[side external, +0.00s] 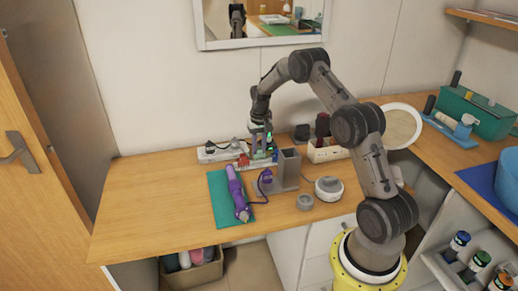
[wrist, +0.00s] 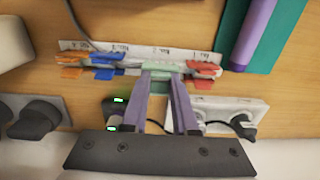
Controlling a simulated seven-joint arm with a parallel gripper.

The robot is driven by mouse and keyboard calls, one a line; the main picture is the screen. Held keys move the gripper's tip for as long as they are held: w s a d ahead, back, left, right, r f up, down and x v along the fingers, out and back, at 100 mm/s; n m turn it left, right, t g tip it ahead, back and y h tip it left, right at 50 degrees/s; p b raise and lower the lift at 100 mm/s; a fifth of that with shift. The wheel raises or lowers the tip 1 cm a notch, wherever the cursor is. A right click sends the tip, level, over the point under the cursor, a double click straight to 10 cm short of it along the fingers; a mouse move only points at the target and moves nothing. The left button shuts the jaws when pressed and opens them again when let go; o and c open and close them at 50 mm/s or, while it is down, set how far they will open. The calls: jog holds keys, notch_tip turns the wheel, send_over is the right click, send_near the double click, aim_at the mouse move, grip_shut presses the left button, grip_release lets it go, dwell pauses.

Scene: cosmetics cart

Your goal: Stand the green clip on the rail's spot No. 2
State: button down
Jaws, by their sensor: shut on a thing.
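The pale green clip (wrist: 160,67) is between my gripper's fingertips (wrist: 163,75) in the wrist view. My gripper is shut on it. The clip is at the white rail (wrist: 140,53), in the gap between a blue clip (wrist: 103,60) on the left and a red clip (wrist: 203,68) on the right. I cannot tell whether it touches the rail. The rail's labels look upside down and are too blurred to read surely. In the side view my gripper (side external: 262,153) points down over the rail area, and the green clip is hardly visible there.
An orange clip (wrist: 72,58) stands on the rail's left end. A white power strip (wrist: 235,112) with plugs lies near the rail. A purple tool (side external: 237,192) lies on a teal mat (side external: 218,187). A grey holder (side external: 288,170) stands close to my gripper. The table's left part is clear.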

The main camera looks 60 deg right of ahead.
jog(key=shift+f, duration=1.05)
jog(key=c, duration=0.6)
grip_release()
jog(key=shift+f, duration=0.1)
